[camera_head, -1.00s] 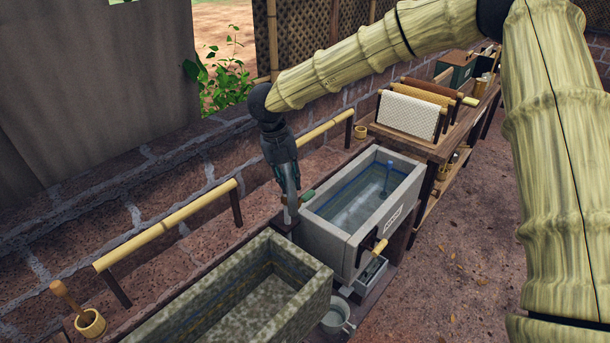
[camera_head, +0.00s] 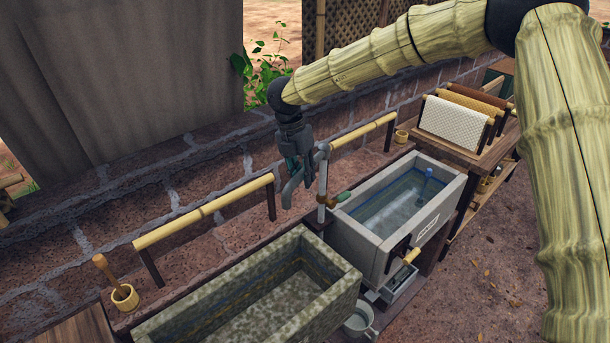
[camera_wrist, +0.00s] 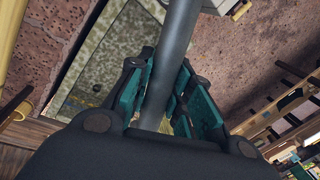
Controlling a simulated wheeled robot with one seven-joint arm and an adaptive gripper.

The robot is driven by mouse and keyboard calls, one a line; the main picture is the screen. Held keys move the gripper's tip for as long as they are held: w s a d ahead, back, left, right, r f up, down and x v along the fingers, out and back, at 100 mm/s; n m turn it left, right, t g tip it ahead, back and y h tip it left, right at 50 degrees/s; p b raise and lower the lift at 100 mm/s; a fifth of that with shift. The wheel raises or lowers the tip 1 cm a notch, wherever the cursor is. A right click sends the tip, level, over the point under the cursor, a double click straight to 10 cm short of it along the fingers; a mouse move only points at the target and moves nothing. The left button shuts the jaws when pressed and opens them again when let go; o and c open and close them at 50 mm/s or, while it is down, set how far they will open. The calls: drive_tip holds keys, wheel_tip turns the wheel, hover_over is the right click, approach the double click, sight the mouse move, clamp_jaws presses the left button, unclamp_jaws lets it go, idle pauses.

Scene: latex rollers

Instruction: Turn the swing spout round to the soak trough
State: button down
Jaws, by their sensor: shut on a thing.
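The swing spout (camera_head: 323,165) is a grey pipe on an upright post with a brass-coloured fitting and a green lever (camera_head: 341,197). Its bent arm reaches left from the post. My gripper (camera_head: 293,168) is shut on this arm, and in the wrist view the teal fingers (camera_wrist: 160,100) close around the grey pipe (camera_wrist: 178,45). The spout's outlet end shows just below my gripper, left of the post. A mottled stone trough (camera_head: 352,290) stands at the front, and a grey trough with water (camera_head: 452,190) stands behind it. I cannot read the label on the grey trough.
A bamboo rail (camera_head: 205,212) on dark posts runs along the brick wall at left. A wooden cup with a handle (camera_head: 125,297) stands near the front. The ground at right is open.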

drive_tip(key=shift+w+r, duration=0.15)
drive_tip(key=shift+r, duration=0.05)
drive_tip(key=c, duration=1.6)
unclamp_jaws()
drive_tip(key=o, duration=0.3)
drive_tip(key=shift+a+f, duration=0.1)
drive_tip(key=shift+f, duration=0.05)
drive_tip(key=r, duration=0.4)
drive_tip(key=a+r, duration=0.1)
drive_tip(key=r, duration=0.3)
drive_tip(key=w+a+r, duration=0.1)
drive_tip(key=r, duration=0.2)
drive_tip(key=shift+r, duration=0.4)
drive_tip(key=shift+d, duration=0.1)
